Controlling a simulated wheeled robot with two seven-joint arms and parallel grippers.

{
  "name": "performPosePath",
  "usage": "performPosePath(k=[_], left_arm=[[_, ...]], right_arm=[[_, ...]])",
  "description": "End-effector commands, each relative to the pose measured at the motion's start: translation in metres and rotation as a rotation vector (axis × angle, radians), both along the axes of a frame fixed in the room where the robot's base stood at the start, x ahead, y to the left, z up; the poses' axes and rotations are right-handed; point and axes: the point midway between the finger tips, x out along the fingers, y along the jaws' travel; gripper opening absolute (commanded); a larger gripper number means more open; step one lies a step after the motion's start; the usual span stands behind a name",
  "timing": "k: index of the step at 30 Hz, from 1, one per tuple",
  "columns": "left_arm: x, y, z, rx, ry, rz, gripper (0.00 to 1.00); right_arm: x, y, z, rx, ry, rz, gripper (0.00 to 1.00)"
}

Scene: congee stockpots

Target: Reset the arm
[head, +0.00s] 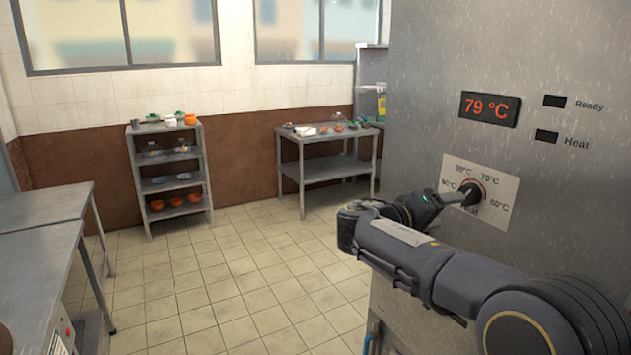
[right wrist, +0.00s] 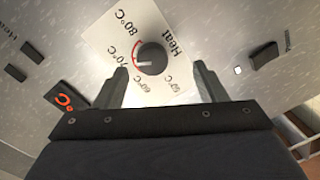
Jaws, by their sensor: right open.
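My right gripper (head: 460,197) reaches the dark round Heat knob (head: 473,191) on the steel cabinet front (head: 430,90). In the right wrist view the right gripper (right wrist: 160,72) is open, with one finger on each side of the knob (right wrist: 152,58) in the picture. I see a gap between each finger and the knob, and the fingers hold nothing. The knob sits on a white dial plate (head: 505,187) with temperature marks and a red arc. A display (head: 489,109) above reads 79 °C in orange. My left gripper is not in view.
Dark Ready (head: 554,101) and Heat (head: 547,136) indicators sit right of the display. A shelf rack (head: 150,185) with bowls and a steel table (head: 328,170) stand by the back wall. Steel counters (head: 40,212) are at left. The tiled floor (head: 230,290) between is clear.

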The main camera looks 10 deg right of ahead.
Motion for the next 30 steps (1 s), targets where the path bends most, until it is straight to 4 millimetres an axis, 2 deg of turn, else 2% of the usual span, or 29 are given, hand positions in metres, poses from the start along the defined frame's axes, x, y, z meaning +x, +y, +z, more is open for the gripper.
performPosePath(k=[1,4,6,8,9,11,12,15,18,21,24,30], left_arm=[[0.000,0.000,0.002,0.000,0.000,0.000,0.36],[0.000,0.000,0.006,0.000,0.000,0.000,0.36],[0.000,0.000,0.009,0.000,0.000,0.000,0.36],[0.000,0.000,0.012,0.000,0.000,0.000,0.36],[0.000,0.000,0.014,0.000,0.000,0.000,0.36],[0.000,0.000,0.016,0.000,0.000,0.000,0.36],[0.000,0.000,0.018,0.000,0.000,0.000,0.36],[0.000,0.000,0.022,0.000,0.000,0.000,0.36],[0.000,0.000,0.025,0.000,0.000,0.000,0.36],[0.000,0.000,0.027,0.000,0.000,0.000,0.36],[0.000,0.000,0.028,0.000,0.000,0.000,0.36],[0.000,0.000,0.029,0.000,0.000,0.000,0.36]], right_arm=[[-0.013,-0.019,-0.010,0.070,0.041,-0.013,0.65],[-0.053,-0.050,-0.047,0.287,0.160,-0.017,0.65],[-0.093,-0.062,-0.080,0.485,0.246,0.002,0.65],[-0.128,-0.060,-0.105,0.652,0.301,0.033,0.65],[-0.152,-0.055,-0.119,0.760,0.326,0.058,0.65],[-0.186,-0.041,-0.136,0.915,0.350,0.103,0.65],[-0.209,-0.029,-0.146,1.014,0.354,0.134,0.65],[-0.259,0.009,-0.163,1.237,0.333,0.221,0.65],[-0.298,0.047,-0.173,1.411,0.276,0.300,0.65],[-0.322,0.077,-0.180,1.529,0.211,0.358,0.65],[-0.335,0.096,-0.184,1.599,0.159,0.392,0.65],[-0.342,0.108,-0.187,1.641,0.125,0.414,0.65]])
